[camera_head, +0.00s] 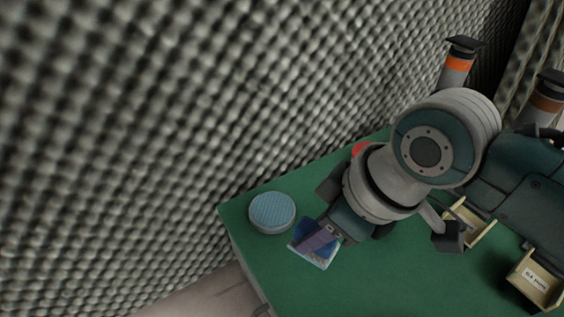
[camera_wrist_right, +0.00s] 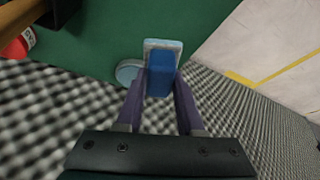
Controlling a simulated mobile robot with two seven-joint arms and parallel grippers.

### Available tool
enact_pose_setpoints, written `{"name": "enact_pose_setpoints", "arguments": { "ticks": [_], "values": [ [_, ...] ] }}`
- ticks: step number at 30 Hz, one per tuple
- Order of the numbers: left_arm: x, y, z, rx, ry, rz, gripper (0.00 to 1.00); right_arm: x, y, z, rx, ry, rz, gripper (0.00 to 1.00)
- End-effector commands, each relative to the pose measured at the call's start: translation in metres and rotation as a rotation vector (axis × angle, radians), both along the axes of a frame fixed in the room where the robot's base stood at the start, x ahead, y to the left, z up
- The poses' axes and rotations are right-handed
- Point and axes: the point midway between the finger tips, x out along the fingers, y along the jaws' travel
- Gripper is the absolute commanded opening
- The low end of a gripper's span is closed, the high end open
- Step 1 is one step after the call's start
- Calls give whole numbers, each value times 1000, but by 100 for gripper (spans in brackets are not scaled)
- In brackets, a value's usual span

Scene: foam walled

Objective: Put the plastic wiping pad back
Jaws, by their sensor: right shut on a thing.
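The plastic wiping pad (camera_head: 315,261) has a pale, light-blue-edged base and a darker blue block on it. In the wrist view the pad (camera_wrist_right: 161,78) sits between the two purple fingers of my right gripper (camera_wrist_right: 161,104), which is shut on the blue block. In the head view the right gripper (camera_head: 317,237) is over the left part of the green table, and its fingers hide part of the pad. I cannot tell whether the pad touches the table. My left gripper is not in view.
A round light-blue-topped thing (camera_head: 272,211) stands left of the pad on the green table (camera_head: 340,290), close to the edge. A red object (camera_head: 361,149) is behind my arm. Wooden holders (camera_head: 536,280) stand at right. A foam wall (camera_head: 140,130) rises behind the table.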

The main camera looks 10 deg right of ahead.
Motion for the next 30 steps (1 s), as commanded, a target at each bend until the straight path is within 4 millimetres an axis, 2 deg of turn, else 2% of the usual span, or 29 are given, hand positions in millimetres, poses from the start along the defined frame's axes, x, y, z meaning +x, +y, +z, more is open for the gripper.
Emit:
{"name": "enact_pose_setpoints", "arguments": {
  "ticks": [1, 8, 15, 26, 27, 30],
  "values": [
    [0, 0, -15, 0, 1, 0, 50, 0, 0, -18, 1, 1, -1, 0],
    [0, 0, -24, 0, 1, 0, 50, 0, 0, -33, 0, -1, -1, 0],
    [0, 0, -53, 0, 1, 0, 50, 0, 0, -71, 1, -1, 0, 0],
    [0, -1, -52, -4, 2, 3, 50, 0, 0, -73, 0, -1, 0, 0],
    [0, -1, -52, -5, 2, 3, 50, 0, 0, -73, 0, -1, 0, 39],
    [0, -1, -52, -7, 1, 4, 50, 0, 0, -73, 0, -1, 0, 50]
  ]
}}
